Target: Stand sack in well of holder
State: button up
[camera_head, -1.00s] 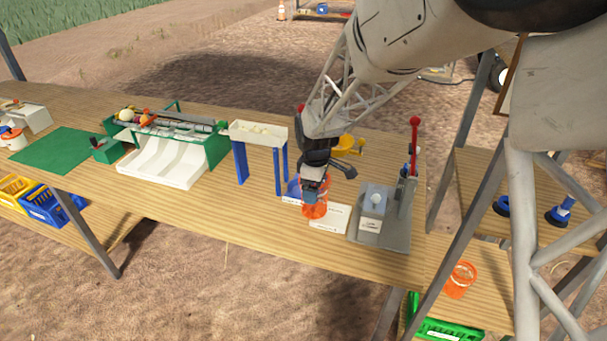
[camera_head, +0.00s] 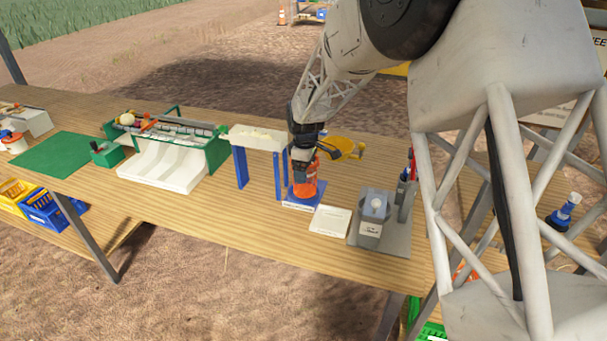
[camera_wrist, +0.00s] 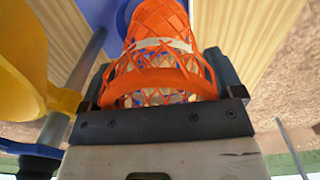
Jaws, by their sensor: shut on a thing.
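The sack is an orange mesh tube (camera_head: 309,186), upright at the blue holder (camera_head: 296,205), whose base shows around the sack's lower end. My gripper (camera_head: 303,166) is shut on the sack's upper part from above. In the wrist view the orange sack (camera_wrist: 160,35) runs from my gripper (camera_wrist: 160,95) towards the blue holder (camera_wrist: 95,10). Its lower end is at or over a round blue part. I cannot tell whether it is inside the well or resting on the bottom.
A yellow funnel (camera_head: 338,146) stands close behind the sack, on a grey post in the wrist view. A white trough on blue legs (camera_head: 257,137) is just left. A white plate (camera_head: 330,220) and a grey scale-like device (camera_head: 374,212) are to the right.

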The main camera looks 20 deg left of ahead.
jog(key=shift+w+a, duration=0.3)
jog(key=shift+w, duration=0.15)
jog(key=shift+w+a+f, duration=0.15)
jog(key=shift+w+a, duration=0.05)
jog(key=shift+w, duration=0.2)
jog(key=shift+f, duration=1.65)
jog(key=shift+f, duration=0.15)
jog(key=o, duration=0.7)
notch_tip(320, 180, up, 12)
jog(key=shift+r, duration=0.15)
